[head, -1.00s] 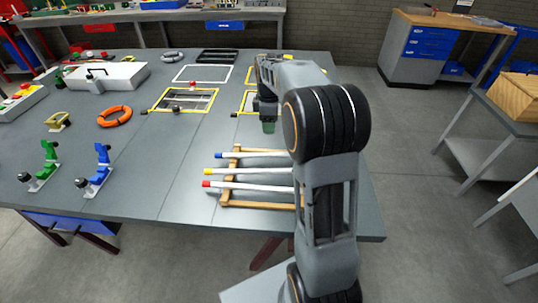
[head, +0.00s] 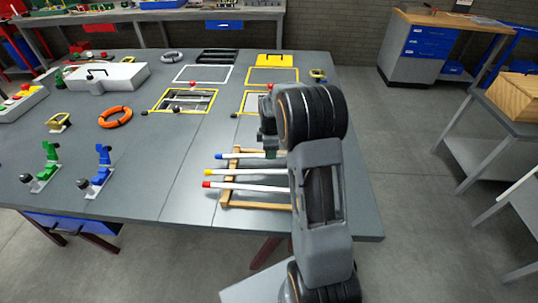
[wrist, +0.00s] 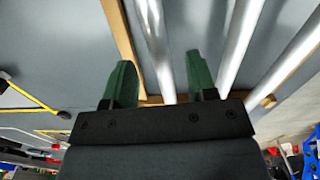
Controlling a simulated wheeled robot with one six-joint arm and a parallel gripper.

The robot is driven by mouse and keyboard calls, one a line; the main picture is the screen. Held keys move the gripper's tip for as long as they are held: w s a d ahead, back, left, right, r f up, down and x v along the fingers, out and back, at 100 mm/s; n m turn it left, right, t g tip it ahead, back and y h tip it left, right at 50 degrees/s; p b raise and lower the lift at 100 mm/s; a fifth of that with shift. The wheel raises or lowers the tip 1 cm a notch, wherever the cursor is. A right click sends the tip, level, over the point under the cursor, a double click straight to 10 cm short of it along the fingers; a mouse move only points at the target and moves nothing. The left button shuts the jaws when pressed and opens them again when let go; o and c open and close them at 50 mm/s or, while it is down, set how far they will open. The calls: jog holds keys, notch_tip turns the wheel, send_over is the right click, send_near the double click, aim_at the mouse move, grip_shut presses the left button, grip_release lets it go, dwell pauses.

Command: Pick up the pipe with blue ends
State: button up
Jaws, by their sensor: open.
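The pipe with blue ends (head: 245,155) is white with a blue tip at its left end. It lies across a wooden rack (head: 231,203), farthest back of the three pipes. Its right end is hidden behind my arm. My gripper (head: 271,153) is low over its right part, fingers pointing down. In the wrist view the green fingers of my gripper (wrist: 158,70) are open, one on each side of a pale pipe (wrist: 151,30). This is the outermost pipe, on the yellow frame's side, matching the blue-ended one. I cannot tell whether the fingers touch it.
The yellow-ended pipe (head: 240,172) and red-ended pipe (head: 245,187) lie beside it on the rack. Yellow frames (head: 185,101) lie behind. An orange ring (head: 115,117) and green (head: 47,165) and blue (head: 100,170) clamp-like items stand left.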

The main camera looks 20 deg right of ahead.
jog(key=shift+f, duration=1.1)
jog(key=shift+c, duration=0.2)
grip_shut()
